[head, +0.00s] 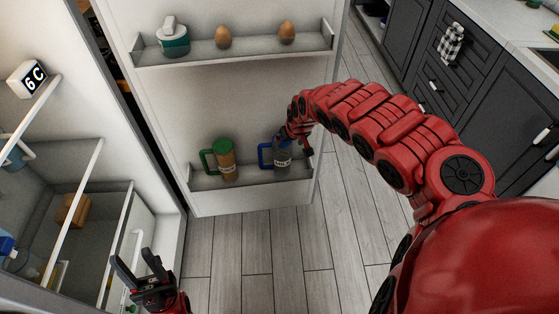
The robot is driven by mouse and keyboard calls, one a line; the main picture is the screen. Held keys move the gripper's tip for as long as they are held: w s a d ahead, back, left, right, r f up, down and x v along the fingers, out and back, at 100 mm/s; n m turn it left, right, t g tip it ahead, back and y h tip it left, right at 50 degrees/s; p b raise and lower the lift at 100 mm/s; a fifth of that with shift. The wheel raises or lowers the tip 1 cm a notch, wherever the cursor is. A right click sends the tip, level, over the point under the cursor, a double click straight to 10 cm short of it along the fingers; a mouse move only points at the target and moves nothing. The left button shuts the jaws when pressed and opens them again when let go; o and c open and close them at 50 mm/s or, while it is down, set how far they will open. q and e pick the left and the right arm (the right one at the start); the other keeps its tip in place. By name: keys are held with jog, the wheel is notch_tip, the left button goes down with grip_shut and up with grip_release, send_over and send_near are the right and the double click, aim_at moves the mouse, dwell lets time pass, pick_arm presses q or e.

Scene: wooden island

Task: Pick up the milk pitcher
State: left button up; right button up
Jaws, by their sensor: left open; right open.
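A pitcher with a blue handle (282,164) and a pale label stands upright in the lower door shelf (244,185) of the open fridge. Its label is too small to read surely, but it looks like the milk pitcher. My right gripper (296,142) is open at its top right, with fingers close around or beside its upper part; I cannot tell if they touch. A second pitcher (228,167), with a green lid and handle and brownish contents, stands to its left on the same shelf. My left gripper (138,268) is open and empty at the lower left, before the fridge interior.
The upper door shelf (240,54) holds a teal and white container (173,40) and two eggs (287,32). The fridge interior at left has shelves, a brown block (72,209) and a 6 C display (33,76). Dark cabinets (440,70) stand at right. The wooden floor (255,250) is clear.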

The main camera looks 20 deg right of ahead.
aim_at(286, 150)
jog(key=b+x, duration=0.1)
jog(key=x, duration=0.5)
jog(key=shift+f+b, duration=0.1)
jog(key=shift+b, duration=0.25)
jog(key=shift+w+f, duration=0.25)
jog(key=shift+f, duration=0.1)
jog(key=shift+w+f, duration=0.2)
jog(key=shift+f, duration=0.3)
jog(key=b+x, duration=0.1)
jog(key=x, duration=0.2)
jog(key=shift+w+f, duration=0.15)
jog(key=shift+f, duration=0.05)
jog(key=shift+d+f, duration=0.15)
jog(key=shift+f, duration=0.2)
jog(key=c, duration=1.1)
